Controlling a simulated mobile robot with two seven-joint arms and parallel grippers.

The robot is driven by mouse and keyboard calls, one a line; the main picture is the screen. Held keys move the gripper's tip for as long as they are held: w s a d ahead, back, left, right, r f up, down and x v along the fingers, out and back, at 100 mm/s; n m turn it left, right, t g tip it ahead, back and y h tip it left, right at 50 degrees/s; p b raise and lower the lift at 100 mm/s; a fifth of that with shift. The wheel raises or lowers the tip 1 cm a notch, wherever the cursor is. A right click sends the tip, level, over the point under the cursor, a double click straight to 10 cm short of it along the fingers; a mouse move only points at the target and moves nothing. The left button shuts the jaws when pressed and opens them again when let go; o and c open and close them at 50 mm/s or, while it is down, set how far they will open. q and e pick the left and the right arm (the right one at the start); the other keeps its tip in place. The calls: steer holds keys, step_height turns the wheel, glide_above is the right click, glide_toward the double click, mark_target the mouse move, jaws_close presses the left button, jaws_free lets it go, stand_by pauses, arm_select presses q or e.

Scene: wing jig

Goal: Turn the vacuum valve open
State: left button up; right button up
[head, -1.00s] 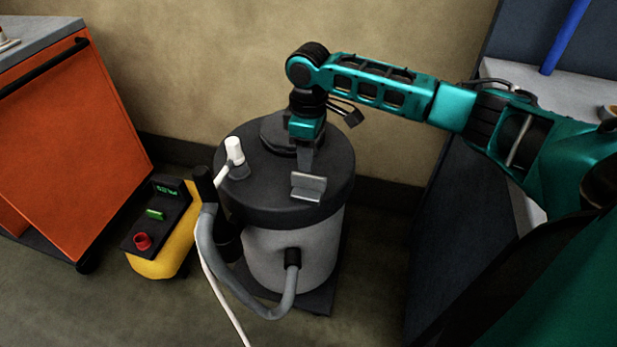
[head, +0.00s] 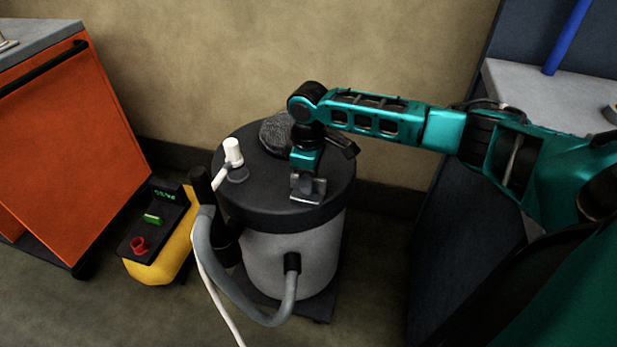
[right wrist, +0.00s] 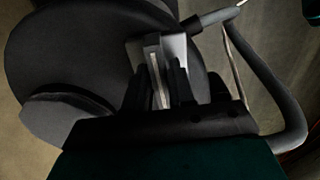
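The vacuum (head: 290,235) is a grey drum with a wide black lid. A pale metal valve fitting (head: 302,198) with an upright flat handle sits on the front of the lid. My right gripper (head: 306,184) points down over this fitting and hides part of it. In the right wrist view, the thin handle (right wrist: 157,72) stands between the two dark fingers of my right gripper (right wrist: 160,90). The fingers look open, one on each side of the handle, with narrow gaps. Contact cannot be made out clearly. My left gripper is not in view.
A white pipe fitting (head: 234,152) stands on the lid's left side. A grey hose (head: 225,275) loops down the drum's front left. A yellow box (head: 160,235) with a red knob is on the floor, beside an orange cabinet (head: 75,140). A dark workbench is at right.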

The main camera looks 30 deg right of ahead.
jaws_close()
